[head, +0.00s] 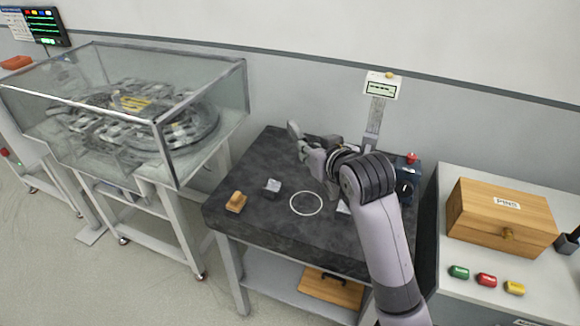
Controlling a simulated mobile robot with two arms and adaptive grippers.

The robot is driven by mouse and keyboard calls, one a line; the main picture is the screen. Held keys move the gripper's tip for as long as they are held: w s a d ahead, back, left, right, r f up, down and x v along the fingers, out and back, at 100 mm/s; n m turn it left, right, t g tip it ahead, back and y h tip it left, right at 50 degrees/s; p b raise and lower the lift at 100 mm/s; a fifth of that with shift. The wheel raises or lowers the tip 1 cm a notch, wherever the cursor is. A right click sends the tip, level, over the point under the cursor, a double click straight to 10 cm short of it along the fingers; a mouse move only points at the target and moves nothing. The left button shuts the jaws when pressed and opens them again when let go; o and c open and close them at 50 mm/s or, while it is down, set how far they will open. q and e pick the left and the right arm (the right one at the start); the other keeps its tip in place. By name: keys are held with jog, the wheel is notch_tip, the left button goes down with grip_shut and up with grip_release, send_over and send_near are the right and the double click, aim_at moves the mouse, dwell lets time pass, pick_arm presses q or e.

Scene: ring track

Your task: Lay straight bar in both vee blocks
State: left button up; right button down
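A small grey block (272,187), which looks like a vee block, sits on the dark stone-topped table left of a white ring mark (306,203). I cannot make out the straight bar. My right gripper (297,139) is over the back of the dark table, beyond the grey block and apart from it. Its fingers are too small and overlapped to tell open from shut. My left gripper is not in view.
A wooden block (235,202) sits near the table's left edge. A height gauge (376,118) and a blue device (408,180) stand at the back right. A glass case (205,95) is left; a wooden PINS box (500,222) is right. The table's front left is clear.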

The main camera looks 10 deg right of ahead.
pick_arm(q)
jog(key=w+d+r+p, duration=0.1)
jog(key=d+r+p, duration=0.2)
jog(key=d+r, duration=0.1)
pick_arm(e)
jog(key=shift+n+y, duration=0.4)
jog(key=w+d+f+b, duration=0.1)
jog(key=w+f+b, duration=0.1)
jog(key=f, duration=0.4)
jog(key=w+f+b, duration=0.3)
jog(key=f, duration=0.4)
jog(key=w+d+f+b, duration=0.1)
jog(key=w+f+b, duration=0.1)
jog(key=f, duration=0.5)
jog(key=shift+w+d, duration=0.35)
pick_arm(q)
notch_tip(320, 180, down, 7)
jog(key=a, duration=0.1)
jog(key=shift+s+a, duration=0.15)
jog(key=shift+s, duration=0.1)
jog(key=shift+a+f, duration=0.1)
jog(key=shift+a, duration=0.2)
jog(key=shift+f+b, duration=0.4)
jog(key=shift+b, duration=0.2)
pick_arm(e)
jog(key=shift+f, duration=0.95)
